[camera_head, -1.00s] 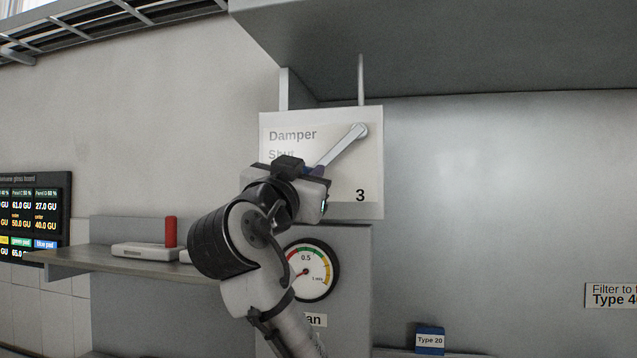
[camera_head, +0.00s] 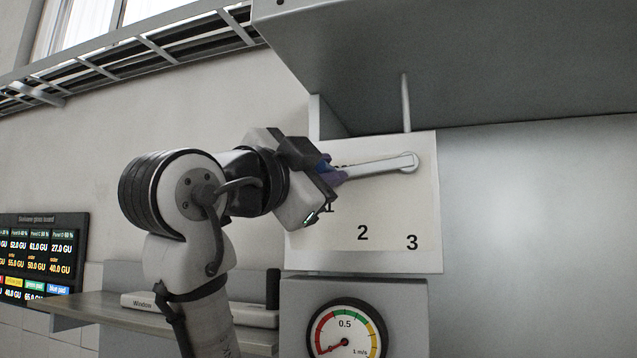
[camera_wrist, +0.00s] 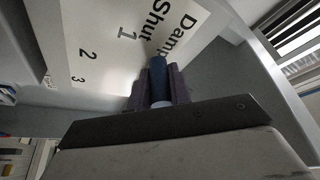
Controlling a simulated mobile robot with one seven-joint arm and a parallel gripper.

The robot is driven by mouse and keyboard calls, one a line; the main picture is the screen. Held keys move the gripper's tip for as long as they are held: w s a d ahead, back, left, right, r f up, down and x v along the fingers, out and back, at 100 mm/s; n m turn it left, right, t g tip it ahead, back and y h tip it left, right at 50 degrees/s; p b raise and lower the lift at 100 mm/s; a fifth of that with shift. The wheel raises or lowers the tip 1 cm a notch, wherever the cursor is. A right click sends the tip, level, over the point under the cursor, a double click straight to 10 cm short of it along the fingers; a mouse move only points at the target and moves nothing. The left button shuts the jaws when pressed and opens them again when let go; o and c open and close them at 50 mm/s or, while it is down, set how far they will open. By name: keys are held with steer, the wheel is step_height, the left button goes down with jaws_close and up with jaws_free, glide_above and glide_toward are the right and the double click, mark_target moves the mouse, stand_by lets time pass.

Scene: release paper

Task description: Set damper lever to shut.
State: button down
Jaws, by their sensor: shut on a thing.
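The damper lever (camera_head: 385,167) is a pale bar on a pivot at the upper right of a white panel (camera_head: 400,205) marked 1, 2 and 3. It points left and slightly down from the pivot. My gripper (camera_head: 331,174) is shut on the lever's free end. In the wrist view the blue lever handle (camera_wrist: 158,78) sits between my purple fingers (camera_wrist: 158,88). The panel's words "Damper" and "Shut", with a 1 beside "Shut", show in the wrist view. In the head view my gripper hides those words and part of the 1.
A grey hood (camera_head: 470,70) overhangs above the panel. A round gauge (camera_head: 347,332) is below it. A shelf (camera_head: 95,306) with a box marked "Window" (camera_head: 150,302) is at the lower left. A dark display board (camera_head: 40,258) hangs at far left. The wall right of the panel is clear.

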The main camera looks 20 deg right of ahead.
steer(key=shift+r+m+g+p, duration=0.45)
steer(key=shift+r+m, duration=0.3)
steer(key=shift+m, duration=0.15)
steer(key=shift+r, duration=0.1)
steer(key=c, duration=1.3)
jaws_free()
steer(key=shift+d, duration=0.1)
steer(key=shift+s+a+f+b, duration=0.25)
steer(key=shift+a+f+b, duration=0.05)
steer(key=shift+a, duration=0.15)
steer(key=b+v, duration=0.4)
steer(key=v, duration=0.8)
steer(key=shift+s+a+b, duration=0.25)
steer(key=shift+s+b, duration=0.05)
steer(key=shift+b, duration=0.05)
